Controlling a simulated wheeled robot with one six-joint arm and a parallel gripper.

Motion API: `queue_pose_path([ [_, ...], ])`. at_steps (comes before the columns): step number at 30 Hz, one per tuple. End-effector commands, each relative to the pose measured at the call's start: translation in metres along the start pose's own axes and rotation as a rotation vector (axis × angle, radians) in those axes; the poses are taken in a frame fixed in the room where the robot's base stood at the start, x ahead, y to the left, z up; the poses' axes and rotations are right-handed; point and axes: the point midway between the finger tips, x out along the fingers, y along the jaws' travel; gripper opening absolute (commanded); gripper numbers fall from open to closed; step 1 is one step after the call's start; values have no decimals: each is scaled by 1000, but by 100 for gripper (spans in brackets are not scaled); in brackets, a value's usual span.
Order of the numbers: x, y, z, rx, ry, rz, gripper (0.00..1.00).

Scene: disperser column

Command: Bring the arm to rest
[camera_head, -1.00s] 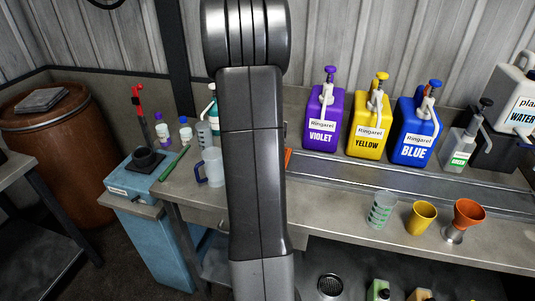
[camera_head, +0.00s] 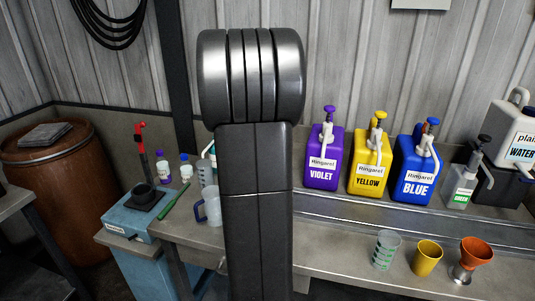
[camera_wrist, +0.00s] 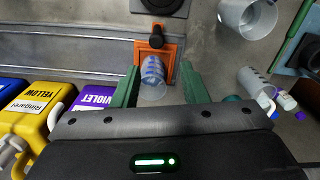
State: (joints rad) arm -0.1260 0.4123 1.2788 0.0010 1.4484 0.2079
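My arm stands upright in the middle of the head view, and my gripper is hidden there. In the wrist view my gripper (camera_wrist: 160,88) shows two green fingers spread apart with nothing held between them. Beyond the fingertips, a clear cup with blue marks (camera_wrist: 153,72) stands at an orange fixture (camera_wrist: 172,47) on the bench. The cup appears below the gripper, apart from it.
Violet (camera_head: 323,158), yellow (camera_head: 369,162) and blue (camera_head: 415,170) pump jugs stand on the bench behind my arm. A clear cup (camera_head: 386,250), a yellow cup (camera_head: 427,258) and an orange funnel (camera_head: 475,251) stand near the front. A clear jug (camera_head: 210,207) is left of my arm.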

Motion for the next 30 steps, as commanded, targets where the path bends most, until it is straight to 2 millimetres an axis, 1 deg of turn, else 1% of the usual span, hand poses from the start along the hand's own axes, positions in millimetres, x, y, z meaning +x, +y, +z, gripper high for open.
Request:
queue_pose_path([
  [10, -1, 0, 0, 0, 0, 0, 40],
  [14, 6, 0, 0, 0, -1, 0, 40],
  [17, 20, 0, 0, 0, -3, 1, 40],
  [30, 105, 1, 1, 1, -6, 2, 40],
])
